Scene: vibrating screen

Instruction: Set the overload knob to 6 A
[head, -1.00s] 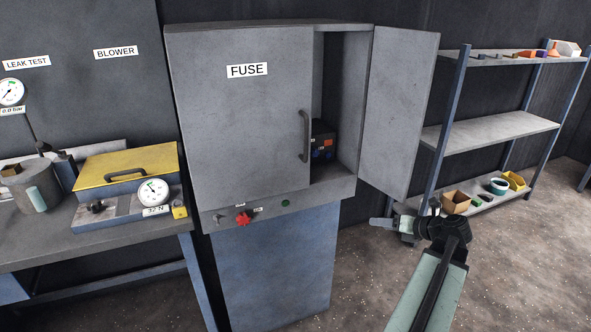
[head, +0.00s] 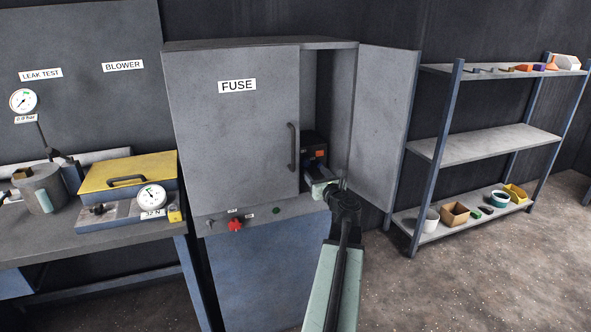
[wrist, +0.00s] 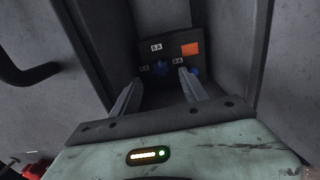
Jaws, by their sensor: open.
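In the wrist view a dark box (wrist: 215,57) sits inside the cabinet and carries an orange patch and small white labels, too small to read surely. A second blue part (wrist: 195,72) shows partly behind the right finger. My gripper (wrist: 160,80) is open and empty, its fingers pointing at the box; I cannot tell how far the tips are from the knob. In the head view my gripper (head: 318,187) is at the cabinet opening, below the box (head: 313,144), and hides part of it.
The FUSE cabinet (head: 225,130) has a front panel with a handle (head: 292,147) left of the opening and an open door (head: 385,125) on the right. A red knob (head: 235,225) is on the ledge below. A shelf rack (head: 485,143) stands right, a workbench (head: 100,240) left.

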